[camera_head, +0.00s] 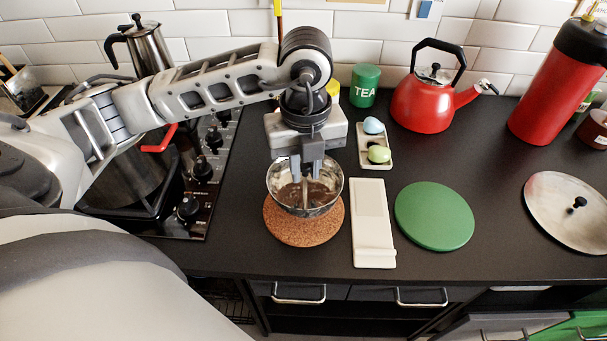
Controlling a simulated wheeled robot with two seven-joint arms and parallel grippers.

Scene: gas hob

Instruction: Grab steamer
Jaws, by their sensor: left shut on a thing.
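The steamer (333,199) is a round, shiny metal bowl shape near the middle of the head view, with a thin upright post at its centre. It is over the back part of a round cork mat (303,236); I cannot tell whether it touches the mat. My left gripper (306,176) points down into the steamer from above and is shut on its central post. The gripper and wrist hide part of the steamer's back rim. My right gripper is not in view.
A white rest (371,222) and green round mat (434,216) lie to the right. A red kettle (423,104), green TEA tin (364,87) and egg tray (374,143) stand behind. A steel lid (570,210) lies far right. The hob with a large pot (125,170) is left.

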